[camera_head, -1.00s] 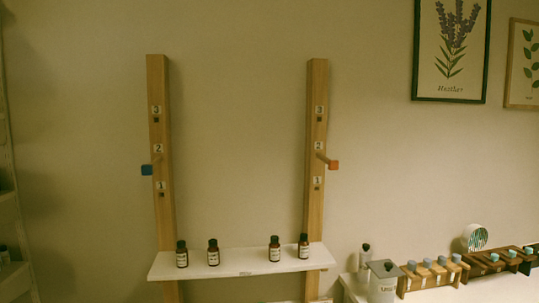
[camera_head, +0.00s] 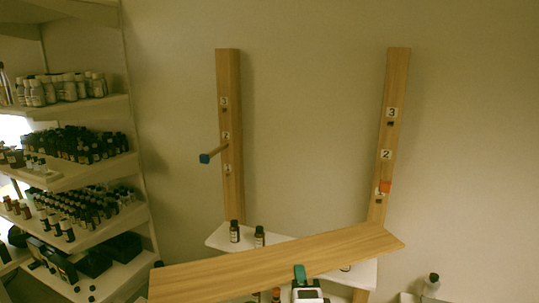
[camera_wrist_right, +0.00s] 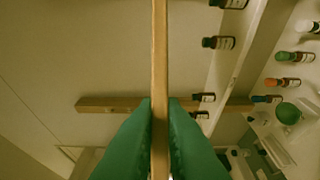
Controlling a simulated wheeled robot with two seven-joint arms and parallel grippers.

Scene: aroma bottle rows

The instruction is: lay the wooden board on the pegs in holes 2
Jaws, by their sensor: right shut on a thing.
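The wooden board (camera_head: 225,268) is held up in front of the posts, its right end higher and farther back than its left. My right gripper (camera_head: 300,274) is shut on it near its middle. In the right wrist view, the green fingers (camera_wrist_right: 160,105) press both sides of the board (camera_wrist_right: 160,50), seen edge-on. A blue-ended peg (camera_head: 206,158) sticks out from hole 2 of the left post (camera_head: 230,75). An orange-ended peg (camera_head: 385,186) sticks out at hole 2 of the right post (camera_head: 398,75). The board is apart from both pegs, below them. My left gripper is out of view.
A white shelf (camera_head: 363,275) with dark bottles (camera_head: 234,231) spans the lower posts, partly hidden behind the board. Shelving (camera_head: 105,170) full of bottles stands at the left. The wall between the posts above the shelf is clear.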

